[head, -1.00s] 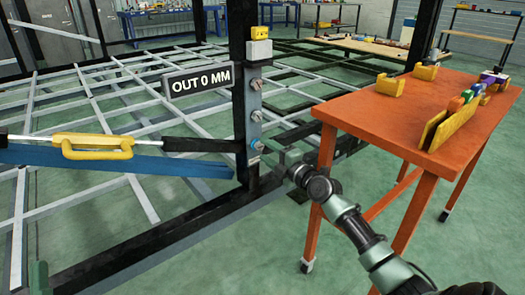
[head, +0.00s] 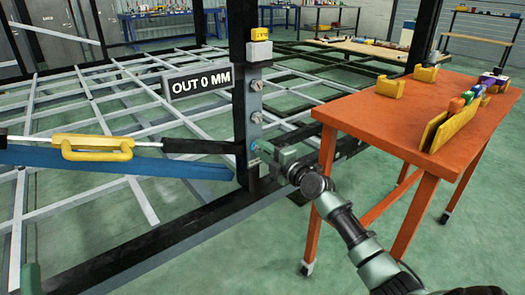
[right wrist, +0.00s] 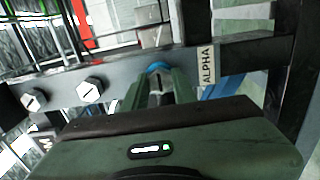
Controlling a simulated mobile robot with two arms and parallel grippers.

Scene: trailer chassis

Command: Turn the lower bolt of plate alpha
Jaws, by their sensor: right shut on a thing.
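Plate alpha (head: 256,104) is a grey upright plate on the black post, with a column of bolts. The lower bolt (head: 255,147) is at the bottom of the column, mostly covered by my right gripper (head: 264,151). In the right wrist view the ALPHA label (right wrist: 207,66) sits beside the gripper's green fingers (right wrist: 158,84). The fingers are closed around the lower bolt, where a blue ring (right wrist: 158,67) shows. Two other hex bolts (right wrist: 88,90) stand clear to the left. A small green part (head: 30,280), possibly my left gripper, shows at the lower left edge; its jaws cannot be made out.
A sign (head: 200,83) reading OUT 0 MM is beside the plate. A yellow-handled turnbuckle (head: 95,147) and a blue beam (head: 110,163) run left from the post. An orange table (head: 385,120) with yellow parts stands right of my arm. Chassis rails (head: 190,232) lie below.

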